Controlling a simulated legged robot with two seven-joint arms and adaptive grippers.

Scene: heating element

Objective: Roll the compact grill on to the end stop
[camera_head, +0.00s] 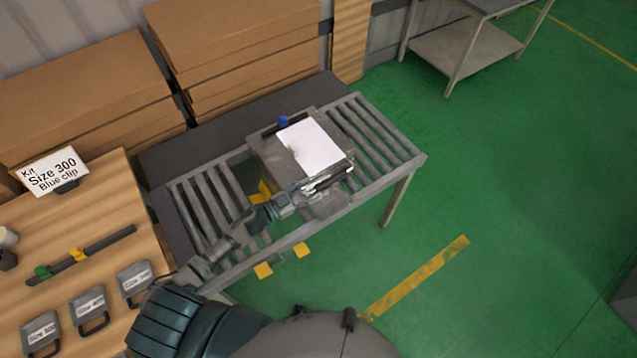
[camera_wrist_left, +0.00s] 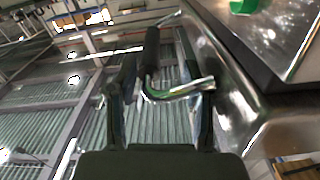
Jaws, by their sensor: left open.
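The compact grill (camera_head: 270,152) is a grey metal box with a white plate on top. It sits on the middle of the roller conveyor (camera_head: 376,127). A small blue part (camera_head: 283,121) shows at its back edge. My left gripper (camera_head: 322,184) is at the grill's near side. In the left wrist view, the open fingers (camera_wrist_left: 162,88) stand on either side of a shiny bent handle (camera_wrist_left: 182,91) next to the grill's metal wall (camera_wrist_left: 225,65). I cannot tell whether they touch it. My right gripper is not in view. I cannot make out the end stop.
Rollers are free on both sides of the grill. Yellow parts (camera_head: 264,270) stick out at the conveyor's near side. A wooden table (camera_head: 110,190) with a "Size 300 Blue clip" sign (camera_head: 53,172) stands left. Cardboard boxes (camera_head: 230,45) stand behind. Green floor lies right.

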